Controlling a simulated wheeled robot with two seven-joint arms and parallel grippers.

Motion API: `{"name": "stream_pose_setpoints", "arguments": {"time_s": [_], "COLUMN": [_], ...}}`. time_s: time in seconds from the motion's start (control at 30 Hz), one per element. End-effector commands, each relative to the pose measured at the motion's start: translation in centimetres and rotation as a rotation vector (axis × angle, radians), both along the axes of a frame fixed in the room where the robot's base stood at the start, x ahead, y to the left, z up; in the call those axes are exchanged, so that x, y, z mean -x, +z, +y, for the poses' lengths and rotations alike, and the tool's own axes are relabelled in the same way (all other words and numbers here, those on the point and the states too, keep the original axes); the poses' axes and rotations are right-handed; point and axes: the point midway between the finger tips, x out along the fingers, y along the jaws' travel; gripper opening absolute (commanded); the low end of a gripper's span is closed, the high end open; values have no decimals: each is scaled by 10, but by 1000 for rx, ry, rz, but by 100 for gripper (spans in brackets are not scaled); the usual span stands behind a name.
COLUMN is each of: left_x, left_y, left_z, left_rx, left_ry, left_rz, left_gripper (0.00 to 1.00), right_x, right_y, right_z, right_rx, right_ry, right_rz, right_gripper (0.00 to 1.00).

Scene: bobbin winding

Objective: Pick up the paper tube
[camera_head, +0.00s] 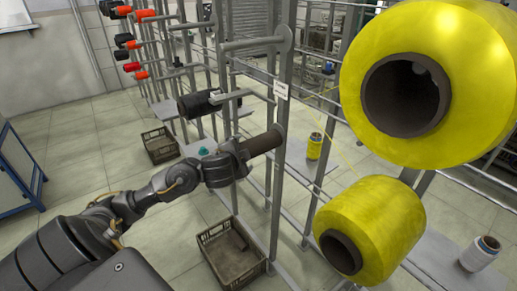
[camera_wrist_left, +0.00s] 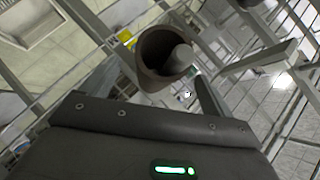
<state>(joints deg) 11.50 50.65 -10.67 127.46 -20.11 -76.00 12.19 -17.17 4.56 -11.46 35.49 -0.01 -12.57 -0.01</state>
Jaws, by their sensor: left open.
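The paper tube (camera_head: 263,141) is a brown hollow cylinder on the grey rack, lying roughly level at its upright post. In the left wrist view its open end (camera_wrist_left: 150,72) faces the camera, with a grey peg inside it. My left gripper (camera_head: 242,153) is open at the tube's near left end. The head view does not show clearly whether the fingers touch the tube. My right gripper is not in view.
Two large yellow yarn bobbins (camera_head: 460,60) (camera_head: 385,225) fill the right side. A crate (camera_head: 262,262) stands on the floor below the rack, and another crate (camera_head: 160,146) is farther back. Rack posts (camera_head: 279,125) stand close beside the tube.

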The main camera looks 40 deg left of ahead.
Motion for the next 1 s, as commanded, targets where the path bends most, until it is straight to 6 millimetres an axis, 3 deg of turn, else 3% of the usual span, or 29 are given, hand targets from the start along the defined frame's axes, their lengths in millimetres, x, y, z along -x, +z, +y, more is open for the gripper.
{"name": "stream_pose_setpoints", "arguments": {"time_s": [0.23,0.6,0.87,1.0], "left_x": [-9,-48,-50,-49], "left_y": [-4,-22,-22,-22], "left_z": [1,15,15,15], "left_rx": [0,-1,0,0], "left_ry": [-2,-2,-2,-2], "left_rz": [-1,-1,0,0], "left_gripper": [87,87,87,69], "right_x": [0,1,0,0], "right_y": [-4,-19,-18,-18], "right_z": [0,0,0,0], "right_rx": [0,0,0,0], "right_ry": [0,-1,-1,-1], "right_rz": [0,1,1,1], "right_gripper": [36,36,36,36]}}
